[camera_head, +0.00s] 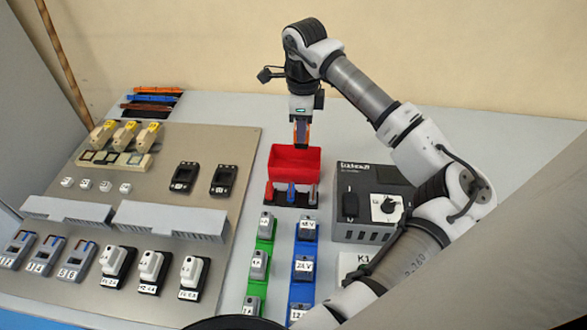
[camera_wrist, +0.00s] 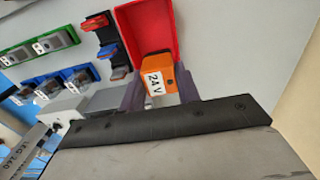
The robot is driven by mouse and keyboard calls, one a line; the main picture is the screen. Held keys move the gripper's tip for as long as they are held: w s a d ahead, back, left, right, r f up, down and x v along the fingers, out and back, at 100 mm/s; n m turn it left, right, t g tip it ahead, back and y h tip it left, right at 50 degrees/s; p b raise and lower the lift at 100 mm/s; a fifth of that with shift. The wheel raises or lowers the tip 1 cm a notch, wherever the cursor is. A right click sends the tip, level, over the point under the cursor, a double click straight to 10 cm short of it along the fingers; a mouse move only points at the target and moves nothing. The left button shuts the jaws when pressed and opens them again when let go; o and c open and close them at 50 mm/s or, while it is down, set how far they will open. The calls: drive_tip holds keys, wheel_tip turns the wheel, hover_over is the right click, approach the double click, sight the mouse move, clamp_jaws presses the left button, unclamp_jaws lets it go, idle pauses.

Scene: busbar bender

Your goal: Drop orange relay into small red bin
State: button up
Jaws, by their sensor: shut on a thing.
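The orange relay (camera_wrist: 158,74), with a white "24 V" label, is held between the two fingers of my gripper (camera_wrist: 160,92) in the wrist view. My gripper (camera_head: 301,138) is shut on it and points down over the back part of the small red bin (camera_head: 294,180) in the head view. The red bin (camera_wrist: 150,24) also shows in the wrist view, just beyond the relay. In the head view the relay is mostly hidden by the fingers. I cannot tell how far the relay is above the bin's floor.
In front of the bin is a black rack (camera_head: 291,194) with red and blue pieces. Green (camera_head: 258,264) and blue (camera_head: 303,264) strips hold several relays. A dark grey box (camera_head: 370,202) stands right of the bin. A panel with devices (camera_head: 150,210) lies left.

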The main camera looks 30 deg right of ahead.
drive_tip(key=shift+f, duration=0.2)
drive_tip(key=o, duration=1.2)
drive_tip(key=shift+c, duration=0.2)
wheel_tip(320, 180, up, 14)
drive_tip(key=b, duration=0.2)
drive_tip(key=shift+b, duration=0.3)
